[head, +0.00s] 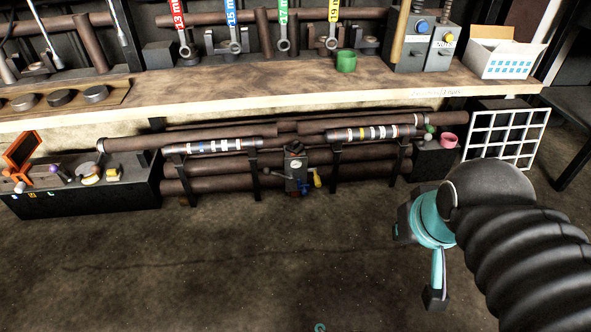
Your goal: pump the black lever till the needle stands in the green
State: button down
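I cannot make out a black lever or a gauge needle for certain; the fittings are small and dark. A grey upright unit (296,168) with a dark top, a blue part and a yellow handle stands low in the middle, among the brown pipes. A dark bench box (85,197) at the left carries an orange lever frame (20,150), a purple-knobbed lever and yellow parts. My gripper end (425,225), teal and black, hangs in the air at the right, apart from these things. Its fingers cannot be made out clearly.
A wooden shelf (250,88) runs across, with wrenches, a green cup (346,61), grey switch boxes (425,45) and a white carton (503,55). A white grid rack (505,137) and a pink cup (448,140) are at the right. The floor in front is clear.

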aim_at(266, 171)
jog(key=u, duration=2.3)
jog(key=i, duration=1.3)
jog(key=z, duration=3.6)
